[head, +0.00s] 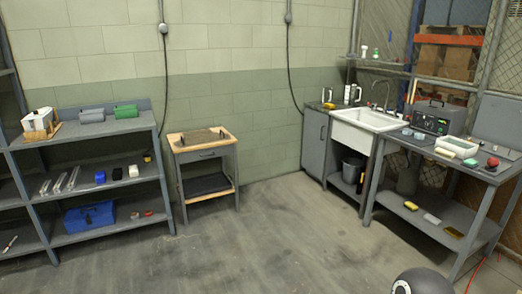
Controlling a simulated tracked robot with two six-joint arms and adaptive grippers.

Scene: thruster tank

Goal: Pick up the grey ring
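I cannot make out the grey ring for certain anywhere in the head view. Small grey items (408,131) lie on the right workbench (485,172) beside the sink, but they are too small to tell their shape. Small round items (148,213) lie on the lowest level of the left shelf (100,233); one looks reddish. Neither my left nor my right gripper is in view. A dark rounded body with a white circle cuts into the bottom right edge; I cannot tell what it is.
A low wood-topped table (226,143) stands at the back wall, right of the shelf. The shelf holds a green bin (126,111) and blue toolbox (90,216). A white sink (362,128) and dark instrument box (437,118) are at right. The middle floor (270,235) is clear.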

